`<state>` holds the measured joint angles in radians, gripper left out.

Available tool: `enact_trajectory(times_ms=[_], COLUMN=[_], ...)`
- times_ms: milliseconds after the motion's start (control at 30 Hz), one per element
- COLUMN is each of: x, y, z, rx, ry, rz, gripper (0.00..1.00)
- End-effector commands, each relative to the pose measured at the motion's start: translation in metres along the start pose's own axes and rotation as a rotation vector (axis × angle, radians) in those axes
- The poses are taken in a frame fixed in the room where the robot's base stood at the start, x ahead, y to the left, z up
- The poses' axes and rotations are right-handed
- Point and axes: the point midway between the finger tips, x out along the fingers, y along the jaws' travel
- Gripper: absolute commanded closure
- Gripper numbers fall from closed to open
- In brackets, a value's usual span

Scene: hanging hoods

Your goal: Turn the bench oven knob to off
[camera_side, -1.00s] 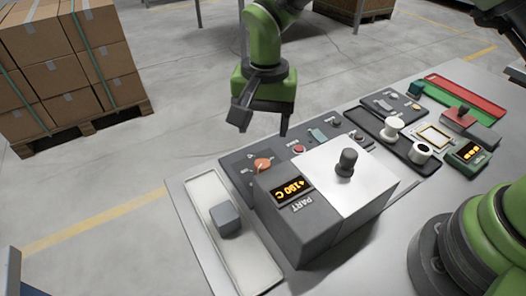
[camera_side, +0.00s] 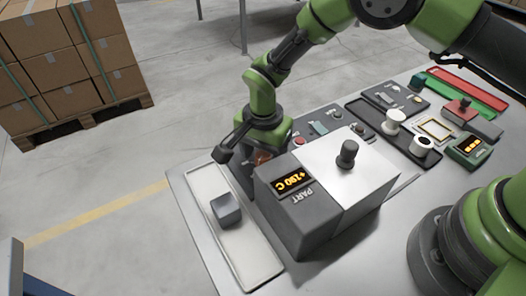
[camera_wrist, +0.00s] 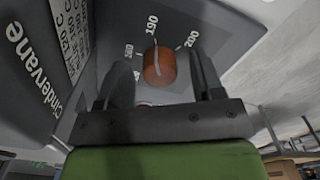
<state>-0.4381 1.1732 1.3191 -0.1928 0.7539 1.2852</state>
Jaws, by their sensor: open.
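The bench oven (camera_side: 297,205) is a grey box with a white top and a display reading +190 C. Its orange-brown knob (camera_wrist: 160,66) sits on a dark panel with a printed dial, and its pale pointer line is close to the 190 mark in the wrist view. My gripper (camera_wrist: 162,82) is open, with one finger on each side of the knob; I cannot tell whether either finger touches it. In the side view the knob (camera_side: 263,157) is mostly hidden behind my gripper (camera_side: 243,165).
A pale tray (camera_side: 250,262) with a grey block (camera_side: 226,208) lies left of the oven. A dark knob (camera_side: 347,154) stands on the oven's top. A panel with buttons and several small devices fill the bench to the right. Stacked boxes (camera_side: 70,55) stand on the floor behind.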

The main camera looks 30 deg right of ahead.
Motion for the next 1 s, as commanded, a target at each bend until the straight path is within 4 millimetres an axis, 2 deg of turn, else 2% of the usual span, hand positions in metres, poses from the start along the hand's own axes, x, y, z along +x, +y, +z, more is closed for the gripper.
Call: enact_trajectory(times_ms=[267,400,467,500,667,1000], x=[0.0015,0.0014,0.0014,0.0013,0.0013,0.0014], y=[-0.0001,-0.0001,-0.0001,-0.0001,-0.0001,-0.0001], z=[0.0000,0.0000,0.0000,0.0000,0.0000,-0.0003], rx=[0.000,0.000,0.000,0.000,-0.037,-0.365], ry=[0.000,0.000,0.000,0.000,0.000,0.002], rz=[-0.001,0.000,0.000,0.000,0.000,0.001], gripper=[0.39,0.71,0.85,0.88,0.88,0.88])
